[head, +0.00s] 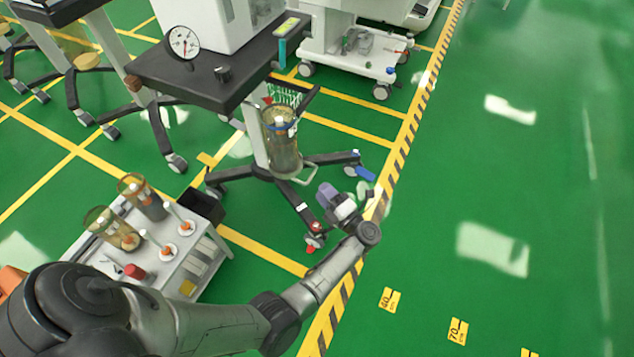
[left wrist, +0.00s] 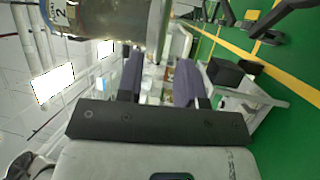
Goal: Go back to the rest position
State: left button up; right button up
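My left arm (head: 190,325) comes in from the lower left of the head view and reaches out over the striped floor line. My left gripper (head: 328,194) is at its far end, beside the wheeled foot of a dark-topped cart. In the left wrist view its two purple-grey fingers (left wrist: 160,78) stand apart, with nothing held between them. A clear canister (left wrist: 110,18) with a label shows large at the top of that view; I cannot tell its exact distance from the fingers. My right gripper is in neither view.
A dark-topped cart (head: 160,85) with a dial gauge (head: 184,43) and a hanging canister (head: 281,145) stands beyond my gripper. A low white cart (head: 165,262) with canisters (head: 112,230) is near my arm. Green floor (head: 520,190) is clear at right.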

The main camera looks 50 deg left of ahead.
pick_arm(q)
jog(key=shift+d+f, duration=0.1)
jog(key=shift+d, duration=0.4)
dwell(0.3)
